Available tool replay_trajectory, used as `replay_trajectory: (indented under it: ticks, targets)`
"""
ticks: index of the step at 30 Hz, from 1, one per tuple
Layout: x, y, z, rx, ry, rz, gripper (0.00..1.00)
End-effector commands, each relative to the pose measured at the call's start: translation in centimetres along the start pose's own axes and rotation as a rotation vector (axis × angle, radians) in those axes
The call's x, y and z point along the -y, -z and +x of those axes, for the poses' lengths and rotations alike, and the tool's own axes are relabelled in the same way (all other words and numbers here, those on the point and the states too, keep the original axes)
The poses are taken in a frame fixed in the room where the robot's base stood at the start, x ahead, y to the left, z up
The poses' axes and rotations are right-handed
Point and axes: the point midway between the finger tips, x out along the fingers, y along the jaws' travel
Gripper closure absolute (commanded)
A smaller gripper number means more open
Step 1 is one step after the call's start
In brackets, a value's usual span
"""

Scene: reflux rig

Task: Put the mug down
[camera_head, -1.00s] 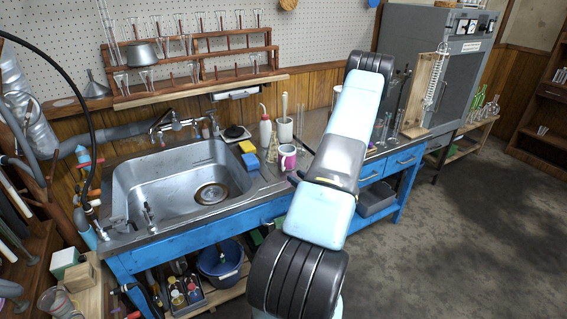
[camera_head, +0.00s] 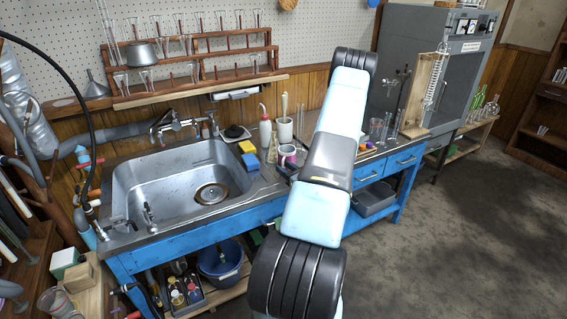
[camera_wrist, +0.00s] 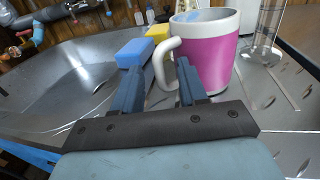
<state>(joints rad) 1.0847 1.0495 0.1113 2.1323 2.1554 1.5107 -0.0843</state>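The pink mug with white rim and handle (camera_wrist: 212,48) stands upright on the metal counter beside the sink. In the head view the mug (camera_head: 288,150) is partly hidden by my gripper (camera_head: 290,166). In the wrist view my gripper (camera_wrist: 162,88) has its two fingers apart. The white handle shows in the gap between the fingertips, and neither finger is visibly closed on it. The mug's body is just beyond the right finger. Whether a finger touches the mug is hard to tell.
A blue sponge (camera_wrist: 136,52) and a yellow sponge (camera_head: 246,147) lie left of the mug. The sink (camera_head: 180,180) is further left. A white bottle (camera_head: 265,128) and a white mortar (camera_head: 284,131) stand behind. Glassware (camera_head: 377,130) stands to the right.

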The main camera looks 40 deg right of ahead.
Motion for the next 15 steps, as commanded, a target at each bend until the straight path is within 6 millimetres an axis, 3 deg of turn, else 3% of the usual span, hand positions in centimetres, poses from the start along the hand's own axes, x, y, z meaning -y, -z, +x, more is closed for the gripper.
replay_trajectory:
  ticks: [2,12,15]
  targets:
    - [-0.01,0.00,-0.01,0.000,0.000,0.000,0.65]
    - [-0.02,0.00,-0.01,0.000,-0.001,0.000,0.98]
    - [-0.03,0.00,-0.01,0.000,-0.001,0.000,1.00]
